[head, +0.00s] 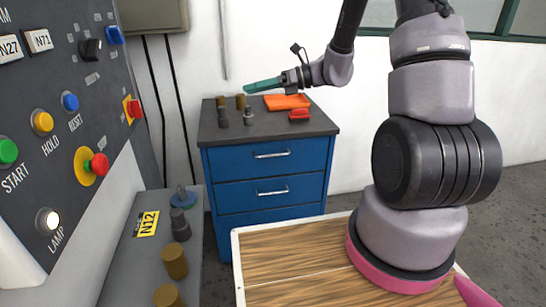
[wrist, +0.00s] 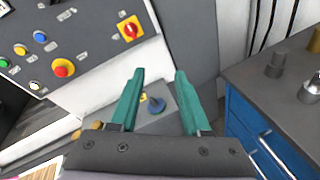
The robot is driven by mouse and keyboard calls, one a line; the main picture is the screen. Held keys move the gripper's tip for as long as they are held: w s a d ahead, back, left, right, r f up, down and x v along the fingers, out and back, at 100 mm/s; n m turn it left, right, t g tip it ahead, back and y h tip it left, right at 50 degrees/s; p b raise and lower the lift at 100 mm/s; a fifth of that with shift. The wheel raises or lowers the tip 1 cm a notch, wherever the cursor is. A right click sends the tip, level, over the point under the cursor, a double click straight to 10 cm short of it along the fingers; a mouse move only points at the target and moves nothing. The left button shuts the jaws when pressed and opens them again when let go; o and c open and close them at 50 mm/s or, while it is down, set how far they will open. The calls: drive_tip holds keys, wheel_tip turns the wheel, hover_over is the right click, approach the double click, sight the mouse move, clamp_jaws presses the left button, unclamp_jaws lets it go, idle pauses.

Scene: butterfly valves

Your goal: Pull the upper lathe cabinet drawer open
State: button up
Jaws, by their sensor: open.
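The blue cabinet's upper drawer (head: 240,166) is closed, its front flush with the drawers below. Its silver bar handle (head: 272,155) runs across the front. In the wrist view, the blue cabinet (wrist: 240,120) stands at the right edge, with a silver handle (wrist: 272,153) low on its front. My gripper (head: 246,89) is open and empty, with teal fingers, and appears above the height of the cabinet top, away from the handle. In the wrist view, my gripper (wrist: 159,74) points toward the control panel side, left of the cabinet.
The cabinet top (head: 275,124) holds dark and brass cylinders, an orange tray (head: 287,101) and a red item (head: 299,115). A control panel (head: 65,120) and a grey ledge (head: 130,265) with several parts are at left. A wooden surface (head: 295,260) lies in front.

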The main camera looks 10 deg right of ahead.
drive_tip(key=w+d+f+m+t, duration=0.2)
drive_tip(key=w+f+m+t, duration=0.2)
drive_tip(key=w+f+m, duration=0.25)
drive_tip(key=m+t+h, duration=0.8)
drive_tip(key=m+h, duration=0.1)
drive_tip(key=m, duration=0.9)
approach(274, 156)
drive_tip(key=x, duration=1.1)
clamp_jaws()
